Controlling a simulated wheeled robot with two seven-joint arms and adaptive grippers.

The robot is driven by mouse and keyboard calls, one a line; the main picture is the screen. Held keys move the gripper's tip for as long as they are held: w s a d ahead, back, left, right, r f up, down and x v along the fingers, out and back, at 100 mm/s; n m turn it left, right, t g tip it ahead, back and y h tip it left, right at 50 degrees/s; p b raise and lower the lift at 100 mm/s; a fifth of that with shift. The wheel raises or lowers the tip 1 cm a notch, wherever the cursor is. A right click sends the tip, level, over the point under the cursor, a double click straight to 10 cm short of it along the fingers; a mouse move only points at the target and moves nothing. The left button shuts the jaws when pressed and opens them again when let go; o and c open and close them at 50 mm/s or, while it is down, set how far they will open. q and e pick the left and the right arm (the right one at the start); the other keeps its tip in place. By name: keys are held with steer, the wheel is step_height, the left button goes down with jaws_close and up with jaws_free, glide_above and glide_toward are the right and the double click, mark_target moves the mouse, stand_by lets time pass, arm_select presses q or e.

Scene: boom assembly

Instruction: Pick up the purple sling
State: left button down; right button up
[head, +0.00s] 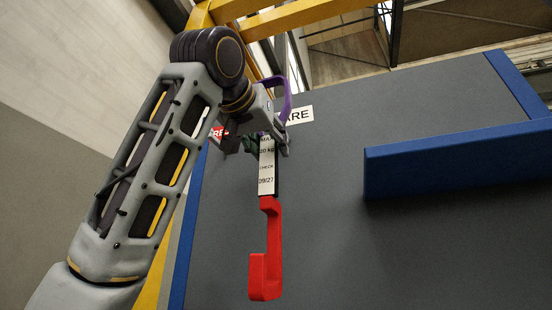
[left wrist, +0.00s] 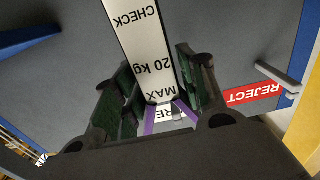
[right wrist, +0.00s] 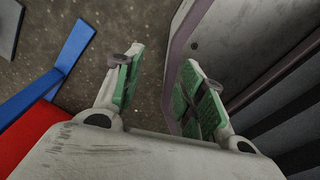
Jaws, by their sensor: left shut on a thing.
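The purple sling shows in the head view as a purple loop (head: 286,101) at the top, with a white label plate (head: 267,170) and a red hook (head: 266,250) hanging below. My left gripper (head: 267,143) is shut on it near the top of the label plate. In the left wrist view the label plate (left wrist: 148,50) stands between the two green-padded fingers, with bits of purple (left wrist: 150,121) close to them. The hook's lower end hangs free in front of the grey board. My right gripper (right wrist: 155,78) is open and empty in the right wrist view.
A grey board (head: 320,210) with blue edging stands behind the sling. A blue bar (head: 450,160) juts out at right. A red REJECT label (left wrist: 253,94) lies beside a peg (left wrist: 277,77). A yellow frame (head: 290,17) crosses the top. Near my right gripper are blue strips (right wrist: 55,70) and a red surface (right wrist: 30,135).

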arm_select(q)
steer(key=b+v, duration=0.1)
steer(key=v, duration=0.5)
steer(key=shift+s+a, duration=0.15)
steer(key=shift+s, duration=0.2)
steer(key=shift+b+v, duration=0.5)
steer(key=shift+v, duration=1.9)
arm_select(e)
steer(key=shift+w+d+f, duration=0.2)
steer(key=shift+d+f, duration=0.35)
steer(key=shift+w+d+f, duration=0.2)
steer(key=shift+d+f, duration=0.3)
steer(key=shift+f, duration=0.05)
arm_select(q)
steer(key=shift+r, duration=0.1)
